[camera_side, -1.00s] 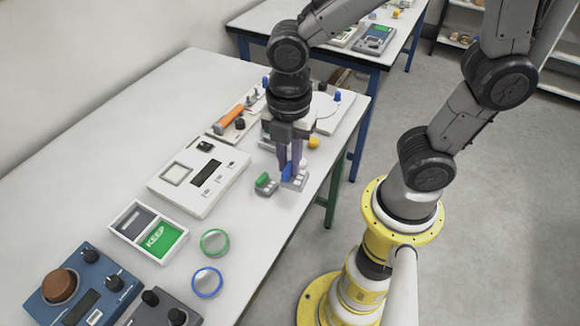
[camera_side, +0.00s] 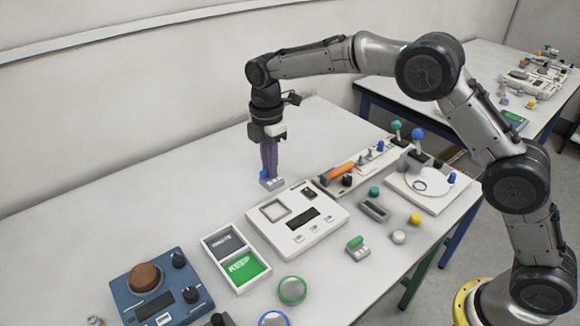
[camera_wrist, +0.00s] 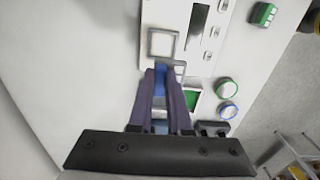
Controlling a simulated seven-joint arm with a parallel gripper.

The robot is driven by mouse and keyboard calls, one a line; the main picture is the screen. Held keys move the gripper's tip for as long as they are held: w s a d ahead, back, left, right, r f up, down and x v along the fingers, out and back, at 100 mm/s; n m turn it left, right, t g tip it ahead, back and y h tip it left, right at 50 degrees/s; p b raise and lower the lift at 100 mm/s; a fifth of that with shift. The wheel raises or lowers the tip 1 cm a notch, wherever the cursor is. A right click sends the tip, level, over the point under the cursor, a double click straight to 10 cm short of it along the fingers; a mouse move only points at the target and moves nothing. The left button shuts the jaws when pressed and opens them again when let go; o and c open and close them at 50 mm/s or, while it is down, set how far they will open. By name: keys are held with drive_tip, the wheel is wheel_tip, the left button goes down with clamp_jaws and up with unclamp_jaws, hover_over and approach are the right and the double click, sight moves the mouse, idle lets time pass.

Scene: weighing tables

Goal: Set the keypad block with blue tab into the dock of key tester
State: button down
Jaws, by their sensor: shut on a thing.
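The keypad block with blue tab (camera_side: 271,183) is held in my gripper (camera_side: 269,174), its grey keyed body below the fingertips. The key tester (camera_side: 315,232) is a white box with a dark display and a square frame, its dock (camera_side: 274,210), at the top left. In the side view the block is just behind the dock, apart from it; its height is hard to tell. In the wrist view the blue tab (camera_wrist: 160,80) shows between the fingers of my gripper (camera_wrist: 162,75), close to the dock (camera_wrist: 162,44). The fingers hide much of the block.
A green-tabbed block (camera_side: 358,248) stands right of the tester. A tray with grey and green compartments (camera_side: 218,237) and a blue knob box (camera_side: 155,288) lie left. An orange-handled device (camera_side: 340,174) and levers stand behind. The table's back left is clear.

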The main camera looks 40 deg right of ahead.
drive_tip(key=f, duration=0.1)
drive_tip(key=d+f, duration=0.1)
drive_tip(key=w+f, duration=0.1)
drive_tip(key=f, duration=0.1)
drive_tip(key=shift+d+f, duration=0.1)
drive_tip(key=shift+d, duration=0.05)
drive_tip(key=shift+f, duration=2.55)
drive_tip(key=shift+f, duration=0.65)
drive_tip(key=c, duration=0.8)
unclamp_jaws()
